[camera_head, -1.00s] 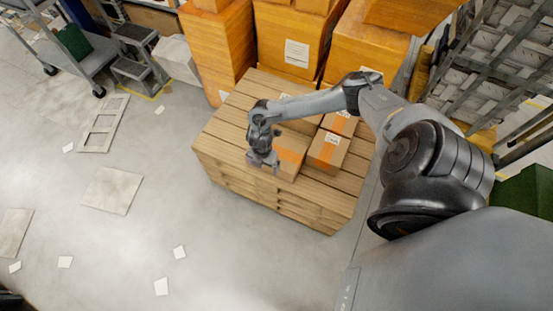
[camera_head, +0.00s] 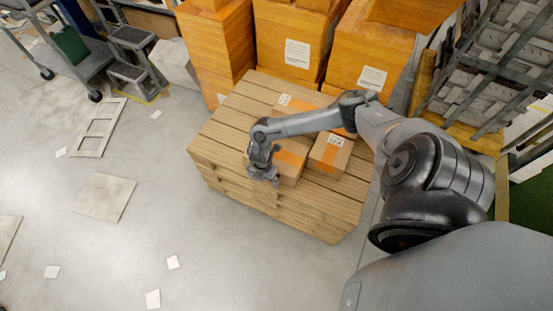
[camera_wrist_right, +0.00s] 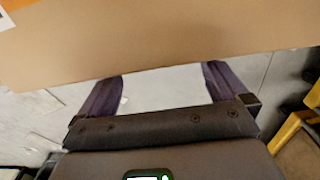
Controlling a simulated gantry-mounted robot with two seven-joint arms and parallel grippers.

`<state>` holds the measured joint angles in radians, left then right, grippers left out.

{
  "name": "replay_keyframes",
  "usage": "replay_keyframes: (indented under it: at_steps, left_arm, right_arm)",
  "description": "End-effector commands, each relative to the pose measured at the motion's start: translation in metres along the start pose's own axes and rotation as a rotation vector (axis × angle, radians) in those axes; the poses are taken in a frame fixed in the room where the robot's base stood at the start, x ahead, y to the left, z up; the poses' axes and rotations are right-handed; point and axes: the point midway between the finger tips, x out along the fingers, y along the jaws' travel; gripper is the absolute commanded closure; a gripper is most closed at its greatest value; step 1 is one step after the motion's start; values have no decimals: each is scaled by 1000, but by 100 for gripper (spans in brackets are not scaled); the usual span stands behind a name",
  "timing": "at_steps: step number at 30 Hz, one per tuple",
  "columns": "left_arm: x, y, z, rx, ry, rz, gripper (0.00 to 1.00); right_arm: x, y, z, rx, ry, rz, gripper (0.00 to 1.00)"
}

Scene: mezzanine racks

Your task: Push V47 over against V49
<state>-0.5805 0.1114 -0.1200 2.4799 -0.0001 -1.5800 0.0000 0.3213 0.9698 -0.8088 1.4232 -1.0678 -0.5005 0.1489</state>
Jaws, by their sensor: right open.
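Several small cardboard boxes with orange tape sit on the wooden pallet (camera_head: 222,130). One box (camera_head: 291,164) is at the front, partly hidden by my right gripper (camera_head: 264,179). A second box (camera_head: 331,154) with a white label stands to its right, with a narrow gap or seam between them. Another box (camera_head: 286,104) shows behind my arm. The label text is too small to read, so I cannot tell which is V47 or V49. My right gripper is open at the front box's left front side. In the right wrist view, a cardboard face (camera_wrist_right: 170,38) lies across the fingertips. My left gripper is not visible.
Large orange-brown cartons (camera_head: 297,40) stand along the pallet's back. A rack (camera_head: 480,75) is at the right. Clear floor with a flat board (camera_head: 104,197) and loose papers lies to the left. A cart (camera_head: 72,60) and step stool (camera_head: 130,72) are at upper left.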

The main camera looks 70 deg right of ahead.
Motion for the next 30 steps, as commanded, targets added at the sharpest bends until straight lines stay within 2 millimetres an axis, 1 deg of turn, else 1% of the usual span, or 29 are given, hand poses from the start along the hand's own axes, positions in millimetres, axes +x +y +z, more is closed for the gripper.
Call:
replay_keyframes:
  at_steps: [11, 30]
  left_arm:
    - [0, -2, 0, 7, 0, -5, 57]
    - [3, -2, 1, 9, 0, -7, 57]
  right_arm:
    - [0, 0, 3, 1, 0, 0, 0]
    - [0, 0, 35, 2, -2, 0, 0]
